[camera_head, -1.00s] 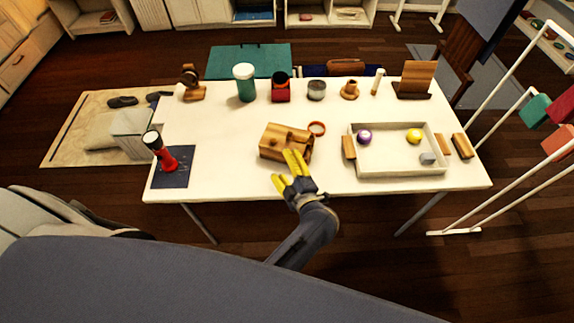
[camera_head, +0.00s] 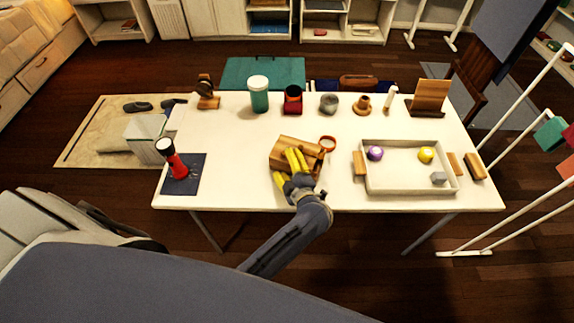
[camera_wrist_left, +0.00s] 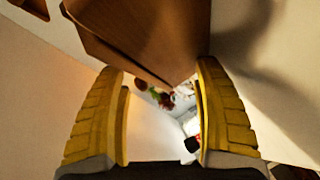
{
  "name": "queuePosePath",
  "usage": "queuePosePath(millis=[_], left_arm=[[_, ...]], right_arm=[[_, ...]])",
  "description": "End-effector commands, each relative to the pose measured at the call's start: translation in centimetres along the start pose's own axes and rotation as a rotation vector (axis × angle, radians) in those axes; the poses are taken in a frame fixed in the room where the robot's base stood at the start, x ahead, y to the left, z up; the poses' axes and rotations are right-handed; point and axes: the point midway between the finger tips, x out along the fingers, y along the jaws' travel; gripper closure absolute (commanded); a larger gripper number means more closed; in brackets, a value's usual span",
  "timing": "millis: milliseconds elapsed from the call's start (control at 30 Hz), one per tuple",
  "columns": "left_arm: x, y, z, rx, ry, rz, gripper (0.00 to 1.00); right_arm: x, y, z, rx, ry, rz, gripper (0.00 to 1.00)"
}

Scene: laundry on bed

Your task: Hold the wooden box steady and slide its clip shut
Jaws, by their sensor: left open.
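The wooden box (camera_head: 283,147) sits on the white table near its front middle. In the left wrist view, the box (camera_wrist_left: 150,30) fills the top centre, with a corner pointing down between the fingers. My left gripper (camera_head: 287,165) has yellow fingers and is at the box's near side, covering part of it. In the left wrist view the fingers (camera_wrist_left: 160,68) are spread apart with nothing gripped between them. I cannot tell whether they touch the box. The clip cannot be made out. My right gripper is not in view.
To the right is a shallow tray (camera_head: 410,190) with a purple ball, a yellow ball and a grey block. A red-and-black object (camera_head: 173,160) stands on a dark mat at left. Several items line the back edge.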

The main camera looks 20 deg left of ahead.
Motion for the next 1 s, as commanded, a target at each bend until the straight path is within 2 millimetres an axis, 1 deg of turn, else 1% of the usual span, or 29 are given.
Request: queuePosePath(millis=[100, 600, 700, 1000], left_arm=[[-0.01, 0.02, 0.0, 0.0, 0.0, 0.0, 0.32], [-0.02, 0.0, 0.0, 0.0, 0.0, 0.0, 0.9], [-0.02, -0.04, 0.01, 0.001, 0.0, -0.001, 1.0], [-0.03, -0.26, 0.07, 0.002, -0.001, -0.005, 1.0]], right_arm=[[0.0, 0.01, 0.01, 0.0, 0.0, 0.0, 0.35], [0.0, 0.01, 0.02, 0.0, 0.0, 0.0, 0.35], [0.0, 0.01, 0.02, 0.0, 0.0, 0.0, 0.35], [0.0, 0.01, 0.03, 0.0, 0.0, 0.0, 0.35]])
